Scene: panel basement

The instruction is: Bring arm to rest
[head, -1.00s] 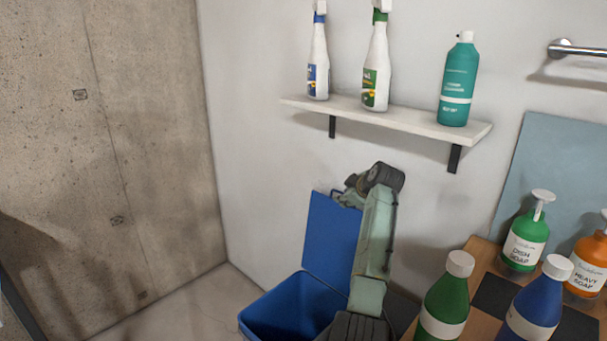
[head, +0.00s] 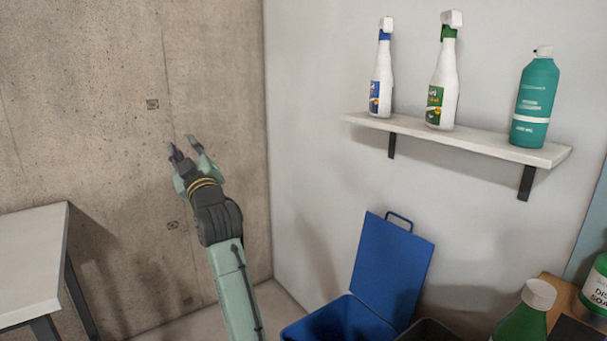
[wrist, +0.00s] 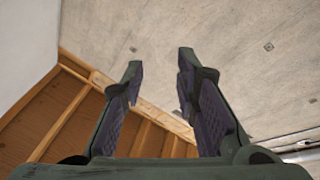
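My arm reaches up from the bottom of the head view. My gripper (head: 183,148) is at its end, in front of the concrete wall (head: 120,120) and left of the blue bin. In the wrist view my gripper (wrist: 160,75) has its two fingers apart with nothing between them. Beyond the fingers the wrist view shows a concrete surface (wrist: 225,35) and brown wooden boards with lighter beams (wrist: 80,105).
A blue bin (head: 335,322) with its lid raised (head: 392,265) stands at the bottom centre. A wall shelf (head: 460,140) holds two spray bottles and a teal bottle (head: 535,100). A pale table (head: 35,255) is at the left. Bottles (head: 522,318) stand at the lower right.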

